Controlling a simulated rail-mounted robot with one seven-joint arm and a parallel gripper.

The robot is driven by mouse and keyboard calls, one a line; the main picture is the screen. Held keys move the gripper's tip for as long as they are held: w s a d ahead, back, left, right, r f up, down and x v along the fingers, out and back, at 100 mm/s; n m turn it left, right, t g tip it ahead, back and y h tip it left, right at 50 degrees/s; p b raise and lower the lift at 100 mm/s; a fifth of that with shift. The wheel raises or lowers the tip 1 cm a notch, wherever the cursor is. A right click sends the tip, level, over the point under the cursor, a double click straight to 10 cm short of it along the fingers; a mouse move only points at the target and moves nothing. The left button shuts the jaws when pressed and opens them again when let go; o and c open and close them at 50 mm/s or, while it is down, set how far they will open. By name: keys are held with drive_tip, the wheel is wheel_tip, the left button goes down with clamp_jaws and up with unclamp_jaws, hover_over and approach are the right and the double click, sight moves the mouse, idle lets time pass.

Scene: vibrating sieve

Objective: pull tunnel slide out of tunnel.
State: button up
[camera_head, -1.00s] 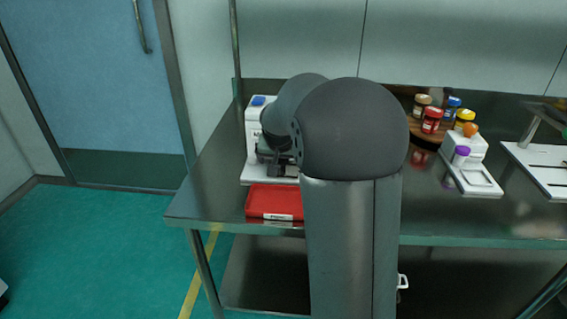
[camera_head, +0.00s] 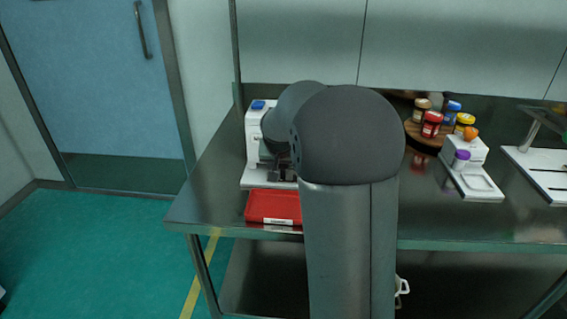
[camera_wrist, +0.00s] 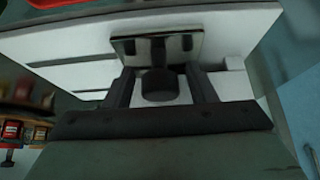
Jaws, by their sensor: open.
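A white machine (camera_head: 254,138) with a blue top part stands at the left end of the metal table, partly hidden by my arm. In the wrist view its white slotted base (camera_wrist: 75,72) spans the upper part. A shiny metal plate (camera_wrist: 126,47) sits against that base, with a dark round knob (camera_wrist: 159,86) in front of it. I cannot tell for sure which part is the tunnel slide. My gripper (camera_wrist: 161,88) is open, with one finger on each side of the knob; contact is not clear. In the head view my gripper (camera_head: 281,174) is mostly hidden by my arm.
A red tray (camera_head: 262,207) lies in front of the machine at the table's front edge. To the right stand several jars on a round wooden board (camera_head: 424,141), a white device (camera_head: 468,182) with a purple-lidded jar, and another white base (camera_head: 541,172).

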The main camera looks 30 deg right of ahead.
drive_tip(key=shift+s+d+p, duration=0.45)
drive_tip(key=shift+s+d, duration=0.75)
drive_tip(key=shift+d, duration=0.7)
drive_tip(key=shift+s+d+p, duration=0.45)
drive_tip(key=shift+s+d, duration=0.75)
drive_tip(key=shift+d, duration=0.75)
drive_tip(key=shift+s+d+p, duration=0.45)
drive_tip(key=shift+s+d, duration=0.75)
drive_tip(key=shift+d, duration=0.7)
drive_tip(key=o, duration=1.1)
drive_tip(key=p+v, duration=0.4)
drive_tip(key=v, duration=0.5)
drive_tip(key=shift+a, duration=0.1)
